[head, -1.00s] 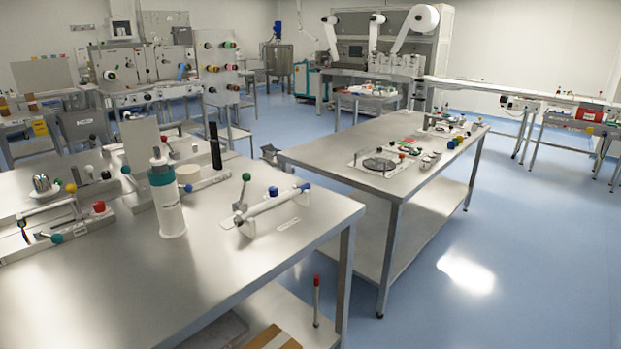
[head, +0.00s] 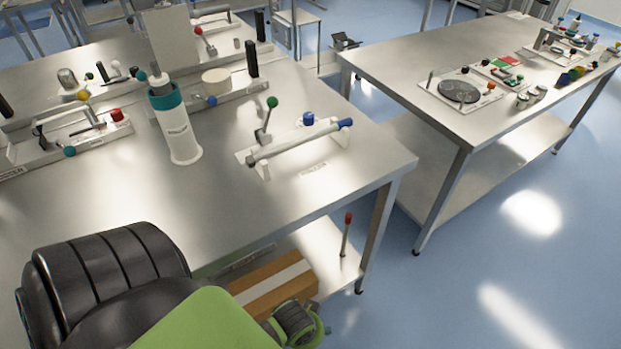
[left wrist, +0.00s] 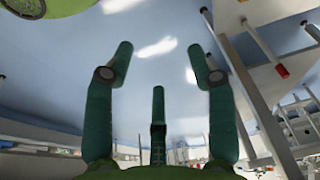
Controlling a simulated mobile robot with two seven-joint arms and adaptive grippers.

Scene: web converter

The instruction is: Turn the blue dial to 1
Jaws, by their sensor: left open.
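A unit with a roller bar (head: 298,143) stands near the right end of the nearer steel table. It carries an upright blue knob (head: 309,118) and a blue end piece (head: 345,123) on the bar's right end. I cannot tell which blue part is the dial, and no number is readable. A green-topped lever (head: 272,102) stands at its left. My left gripper (left wrist: 160,62) is open and empty in the left wrist view, its teal fingers spread over blue floor. My left arm enters low in the head view, away from the unit. My right gripper is not in view.
A red-tipped rod (head: 346,232) and a cardboard box (head: 272,288) are on the lower shelf.

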